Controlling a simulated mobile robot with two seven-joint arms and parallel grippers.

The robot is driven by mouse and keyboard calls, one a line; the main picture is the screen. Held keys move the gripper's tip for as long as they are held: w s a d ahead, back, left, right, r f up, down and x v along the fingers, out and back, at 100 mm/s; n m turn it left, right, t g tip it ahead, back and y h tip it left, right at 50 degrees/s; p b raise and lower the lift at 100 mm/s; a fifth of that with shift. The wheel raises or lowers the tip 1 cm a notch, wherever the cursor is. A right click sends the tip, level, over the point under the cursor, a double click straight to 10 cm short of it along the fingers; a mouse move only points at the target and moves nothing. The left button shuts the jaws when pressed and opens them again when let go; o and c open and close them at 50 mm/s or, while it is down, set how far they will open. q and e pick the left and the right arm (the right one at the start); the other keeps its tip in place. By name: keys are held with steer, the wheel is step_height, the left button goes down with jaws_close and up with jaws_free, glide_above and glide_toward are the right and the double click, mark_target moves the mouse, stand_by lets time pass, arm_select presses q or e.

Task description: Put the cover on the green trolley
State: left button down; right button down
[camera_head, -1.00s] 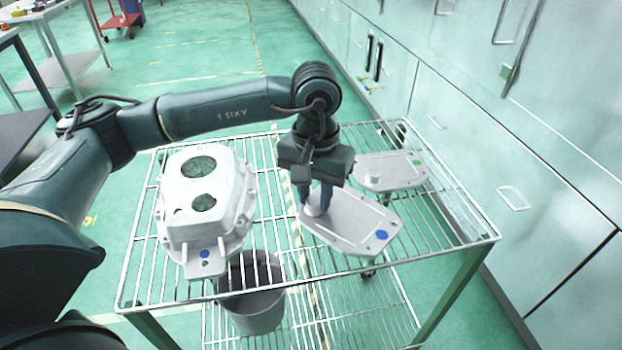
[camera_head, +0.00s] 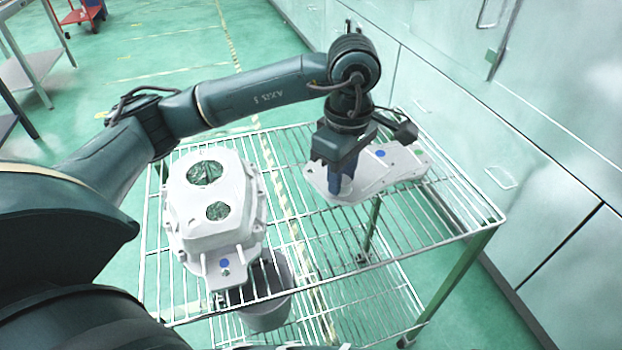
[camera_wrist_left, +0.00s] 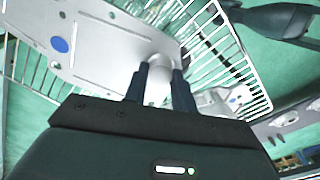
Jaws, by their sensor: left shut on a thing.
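The cover (camera_head: 345,190) is a flat pale grey plate with a blue dot, over the back right part of the green trolley's wire top (camera_head: 345,265). My left gripper (camera_head: 340,192) points down and is shut on the cover's upright pale knob. In the left wrist view the cover (camera_wrist_left: 100,50) fills the upper left, with its knob (camera_wrist_left: 158,78) between the fingers (camera_wrist_left: 157,88). I cannot tell whether the cover touches the wires. The trolley has green legs (camera_head: 455,290). My right gripper is not in view.
A pale casting (camera_head: 210,235) with two round openings and a blue dot stands on the trolley's left part. A grey bin (camera_head: 268,310) is below. Pale cabinets (camera_head: 480,130) line the right side.

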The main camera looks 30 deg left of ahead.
arm_select(q)
steer(key=n, duration=0.2)
steer(key=r+n, duration=0.1)
steer(key=n, duration=0.1)
steer(key=n+p, duration=0.1)
steer(key=n, duration=0.1)
steer(key=shift+d+r+n, duration=0.25)
steer(key=shift+r+n, duration=0.05)
steer(key=shift+n, duration=0.1)
steer(key=n, duration=0.2)
steer(key=r+n, duration=0.1)
steer(key=n, duration=0.2)
steer(key=shift+d+n, duration=0.1)
steer(key=shift+n, duration=0.2)
steer(key=shift+r+n+p, duration=0.2)
steer(key=shift+n+p, duration=0.15)
steer(key=shift+n, duration=0.65)
steer(key=shift+f+n, duration=0.1)
steer(key=shift+n, duration=0.2)
glide_above(341, 220)
step_height(341, 220, down, 10)
steer(key=shift+s+r+p, duration=0.1)
steer(key=shift+r+p, duration=0.05)
steer(key=shift+p, duration=0.2)
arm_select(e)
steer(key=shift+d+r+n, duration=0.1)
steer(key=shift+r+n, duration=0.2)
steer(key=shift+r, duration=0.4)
